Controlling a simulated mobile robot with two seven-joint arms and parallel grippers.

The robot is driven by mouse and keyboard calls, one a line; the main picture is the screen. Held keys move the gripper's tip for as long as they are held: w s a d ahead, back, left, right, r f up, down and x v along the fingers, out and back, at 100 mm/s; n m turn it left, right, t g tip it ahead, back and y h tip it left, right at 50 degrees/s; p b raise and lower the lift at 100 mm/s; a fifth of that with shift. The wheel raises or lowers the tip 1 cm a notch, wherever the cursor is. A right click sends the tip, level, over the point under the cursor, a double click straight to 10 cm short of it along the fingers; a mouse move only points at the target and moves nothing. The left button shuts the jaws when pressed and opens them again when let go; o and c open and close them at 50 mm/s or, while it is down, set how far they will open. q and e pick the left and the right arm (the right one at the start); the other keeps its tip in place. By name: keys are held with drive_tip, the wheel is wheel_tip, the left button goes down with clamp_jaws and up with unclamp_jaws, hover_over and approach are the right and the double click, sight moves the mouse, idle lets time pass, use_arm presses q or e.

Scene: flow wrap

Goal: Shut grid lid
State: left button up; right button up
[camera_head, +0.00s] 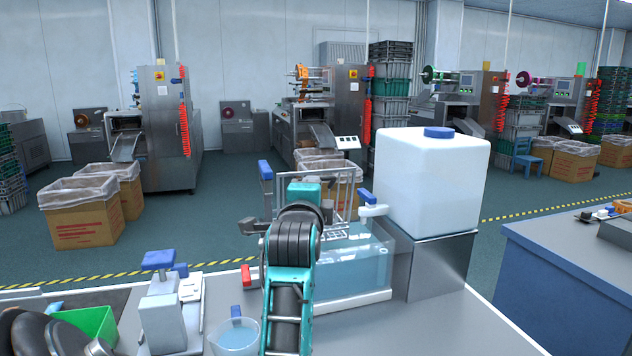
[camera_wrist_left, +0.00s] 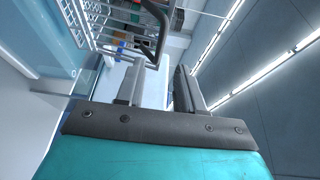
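A clear tank (camera_head: 360,278) of bluish water stands on the bench. Its metal grid lid (camera_head: 340,182) stands raised above the tank, behind my left gripper (camera_head: 305,192). My arm hides part of the lid and the tank's left side. In the left wrist view the white wire grid (camera_wrist_left: 72,20) and a dark looped bar (camera_wrist_left: 157,35) show beyond the fingers. My left gripper (camera_wrist_left: 158,80) has its fingers apart, with nothing visible clamped between them. Whether a finger touches the lid cannot be told. My right gripper is in neither view.
A white container with a blue cap (camera_head: 432,180) sits on a metal stand (camera_head: 440,268) right of the tank. A beaker (camera_head: 234,336), a white device with a blue top (camera_head: 166,318) and a green bin (camera_head: 92,326) stand to the left. Bare bench lies at the front right.

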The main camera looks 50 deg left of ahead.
use_arm(q)
drive_tip(key=x, duration=0.8)
drive_tip(key=shift+w+a, duration=0.15)
clamp_jaws()
idle(1.2)
